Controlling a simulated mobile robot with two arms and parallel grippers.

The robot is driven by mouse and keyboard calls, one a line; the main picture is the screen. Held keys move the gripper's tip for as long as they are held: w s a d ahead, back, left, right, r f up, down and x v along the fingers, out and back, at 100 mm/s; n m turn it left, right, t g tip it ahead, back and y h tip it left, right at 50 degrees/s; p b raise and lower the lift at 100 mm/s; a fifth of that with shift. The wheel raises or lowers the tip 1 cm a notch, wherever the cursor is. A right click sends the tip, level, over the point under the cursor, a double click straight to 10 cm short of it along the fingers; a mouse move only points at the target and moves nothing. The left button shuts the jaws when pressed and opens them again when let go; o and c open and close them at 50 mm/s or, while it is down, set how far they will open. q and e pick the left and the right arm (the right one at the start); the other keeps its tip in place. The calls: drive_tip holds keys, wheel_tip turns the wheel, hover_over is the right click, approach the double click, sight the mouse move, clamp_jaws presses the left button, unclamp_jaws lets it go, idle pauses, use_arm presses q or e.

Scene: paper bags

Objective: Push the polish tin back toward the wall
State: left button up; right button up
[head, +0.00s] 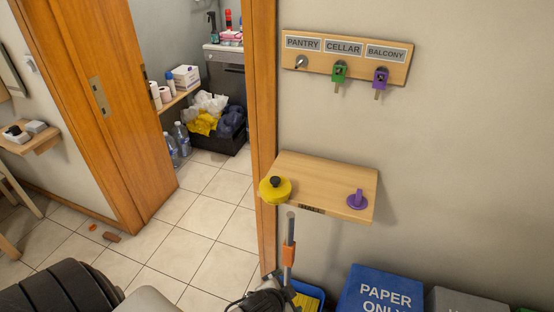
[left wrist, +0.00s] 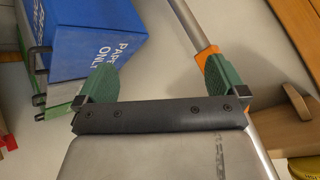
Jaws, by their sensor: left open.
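The polish tin (head: 275,190) is round and yellow with a black knob on its lid. It sits at the front left corner of the small wooden wall shelf (head: 320,178) and reaches past the edge, close to the door frame. Part of a yellow round thing, which looks like the tin, shows at the right edge of the left wrist view (left wrist: 300,105). My right gripper is in neither view.
A purple object (head: 357,200) stands on the shelf's right side. A mop handle with an orange grip (head: 289,252) rises just below the shelf. A blue paper bin (head: 380,291) stands on the floor at right. A key board (head: 345,60) hangs above.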

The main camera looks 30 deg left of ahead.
use_arm(q)
drive_tip(key=w+d+r+m+t+h, duration=0.1)
drive_tip(key=w+r+m+t, duration=0.15)
drive_tip(key=r, duration=0.65)
drive_tip(key=w+d+r+m+t+b, duration=0.1)
drive_tip(key=w+r+t, duration=0.15)
drive_tip(key=r, duration=0.65)
drive_tip(key=w+d+r+m+t+h, duration=0.15)
drive_tip(key=r+t, duration=0.25)
drive_tip(key=r, duration=0.5)
drive_tip(key=w+d+r+m+t+h, duration=0.25)
drive_tip(key=d+r+m+h, duration=0.5)
drive_tip(key=m, duration=0.65)
drive_tip(key=m+g+y, duration=1)
drive_tip(key=m+g, duration=1)
drive_tip(key=m, duration=1.2)
hover_over(277, 184)
drive_tip(key=shift+w+a+f, duration=0.15)
drive_tip(key=shift+f, duration=0.3)
drive_tip(key=shift+w+a+f, duration=0.15)
drive_tip(key=shift+f, duration=0.25)
wheel_tip(277, 184, down, 11)
drive_tip(key=p, duration=0.2)
drive_tip(key=shift+d+r+p, duration=0.1)
drive_tip(key=shift+r+p, duration=0.1)
drive_tip(key=shift+p, duration=0.1)
